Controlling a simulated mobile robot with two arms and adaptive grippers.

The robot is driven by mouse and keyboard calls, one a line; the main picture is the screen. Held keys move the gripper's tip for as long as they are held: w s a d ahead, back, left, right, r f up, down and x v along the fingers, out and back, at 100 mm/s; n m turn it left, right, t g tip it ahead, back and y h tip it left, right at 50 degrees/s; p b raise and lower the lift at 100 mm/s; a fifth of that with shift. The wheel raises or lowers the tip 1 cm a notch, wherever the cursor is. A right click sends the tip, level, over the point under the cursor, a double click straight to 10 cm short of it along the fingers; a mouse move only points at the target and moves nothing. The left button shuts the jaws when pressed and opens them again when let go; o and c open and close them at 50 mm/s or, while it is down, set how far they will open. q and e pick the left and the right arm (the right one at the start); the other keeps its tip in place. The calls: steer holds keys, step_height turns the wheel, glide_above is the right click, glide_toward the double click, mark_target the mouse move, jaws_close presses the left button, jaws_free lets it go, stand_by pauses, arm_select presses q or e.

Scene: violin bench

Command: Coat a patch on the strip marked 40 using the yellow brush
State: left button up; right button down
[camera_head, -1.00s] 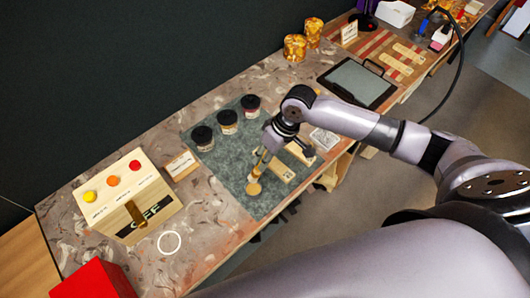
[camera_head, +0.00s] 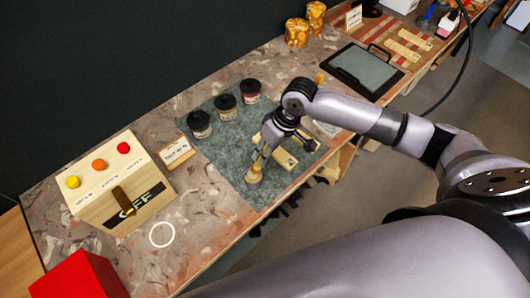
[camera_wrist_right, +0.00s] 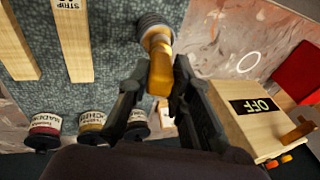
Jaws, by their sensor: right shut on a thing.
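My right gripper (camera_wrist_right: 155,95) is shut on a yellow-handled brush (camera_wrist_right: 160,72). In the wrist view the brush's far end is a wide, round grey part. In the head view my right gripper (camera_head: 270,142) holds the brush (camera_head: 255,170) tip-down over the grey mat (camera_head: 230,150); I cannot tell if it touches. A pale wooden strip (camera_head: 284,158) lies on the mat just right of the brush. My left gripper is not in view.
Three dark-lidded jars (camera_head: 225,106) stand along the mat's back edge. A wooden box with coloured buttons and an OFF plate (camera_head: 125,185) stands left, beside a small sign (camera_head: 176,152). A black-framed tablet (camera_head: 362,70) lies right. A white ring (camera_head: 162,234) marks clear bench.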

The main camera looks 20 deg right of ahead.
steer(key=shift+f, duration=0.55)
stand_by(0.9)
steer(key=shift+f+p, duration=0.1)
steer(key=shift+p, duration=0.2)
stand_by(2.0)
step_height(320, 180, up, 7)
steer(key=p, duration=0.8)
stand_by(0.9)
